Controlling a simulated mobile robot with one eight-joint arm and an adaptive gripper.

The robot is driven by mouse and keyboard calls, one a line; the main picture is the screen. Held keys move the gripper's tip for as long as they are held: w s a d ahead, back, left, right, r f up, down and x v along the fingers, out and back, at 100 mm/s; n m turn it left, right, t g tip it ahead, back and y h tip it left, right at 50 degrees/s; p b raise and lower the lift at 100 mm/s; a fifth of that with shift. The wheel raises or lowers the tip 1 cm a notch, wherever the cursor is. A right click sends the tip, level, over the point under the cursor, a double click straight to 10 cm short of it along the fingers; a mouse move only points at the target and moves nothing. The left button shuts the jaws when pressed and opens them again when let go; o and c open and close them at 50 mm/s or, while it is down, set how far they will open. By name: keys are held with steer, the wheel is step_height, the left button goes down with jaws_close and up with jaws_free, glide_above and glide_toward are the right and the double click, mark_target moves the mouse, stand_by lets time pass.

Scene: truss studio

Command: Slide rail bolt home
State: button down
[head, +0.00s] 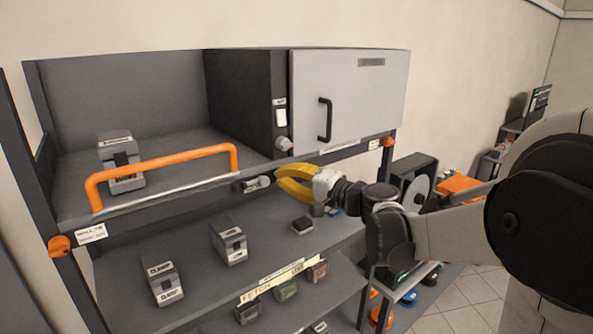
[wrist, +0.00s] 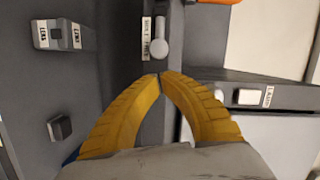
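The rail bolt (head: 257,183) is a small grey cylinder with a round end, on the shelf's front edge to the right of the orange rail (head: 165,160). In the wrist view the bolt (wrist: 160,48) shows as a pale rod and knob beside a small label. My gripper (head: 277,177) has yellow fingers and is just right of the bolt's end. In the wrist view its fingertips (wrist: 161,76) meet with nothing seen between them. They lie just short of the knob, seemingly apart from it.
A grey cabinet door with a black handle (head: 326,120) stands above right. A switch (head: 281,117) and a round knob (head: 284,143) are on its side post. Labelled grey blocks (head: 229,243) and a dark block (head: 302,226) sit on the shelf below.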

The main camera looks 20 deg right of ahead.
mark_target(267, 182)
steer(key=shift+s+a, duration=0.25)
steer(key=shift+a, duration=0.1)
steer(key=shift+w+f, duration=0.1)
steer(key=shift+f, duration=0.05)
steer(key=shift+a, duration=0.1)
steer(key=shift+s+a, duration=0.35)
steer(key=shift+a, duration=0.55)
steer(key=shift+s+a, duration=0.3)
steer(key=shift+a, duration=0.6)
steer(key=shift+w+d, duration=0.1)
steer(key=shift+d, duration=0.05)
